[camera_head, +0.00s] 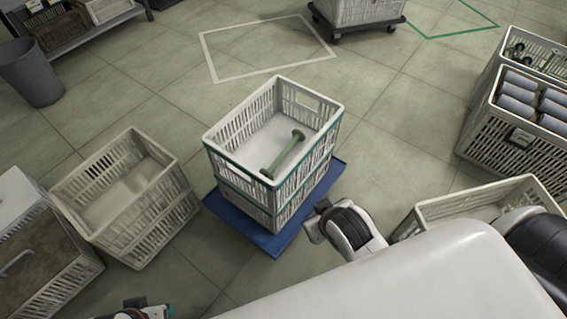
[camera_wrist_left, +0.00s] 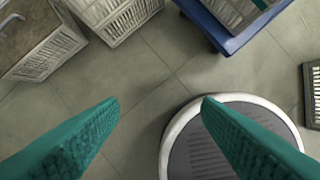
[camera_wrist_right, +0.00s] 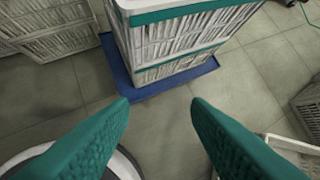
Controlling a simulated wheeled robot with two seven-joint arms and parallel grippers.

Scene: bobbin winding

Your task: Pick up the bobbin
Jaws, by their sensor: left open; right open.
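One green bobbin (camera_head: 283,152), a long spool with flanged ends, lies diagonally on the pale floor of the upper white crate (camera_head: 238,160). This crate has a green rim band and is stacked on another on a blue base (camera_head: 247,232). My left gripper (camera_wrist_left: 161,103) is open and empty above the floor, with the crate stack ahead to the right in its view. My right gripper (camera_wrist_right: 160,103) is open and empty, in front of the crate stack's side (camera_wrist_right: 180,45). The bobbin shows in neither wrist view.
An empty crate (camera_head: 140,218) stands left of the stack. Another crate (camera_head: 455,205) is at right, partly hidden by my body. Crates with grey rolls (camera_head: 525,100) and more green bobbins (camera_head: 530,55) stand far right. A grey bin (camera_head: 32,75) is far left. Floor behind the stack is clear.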

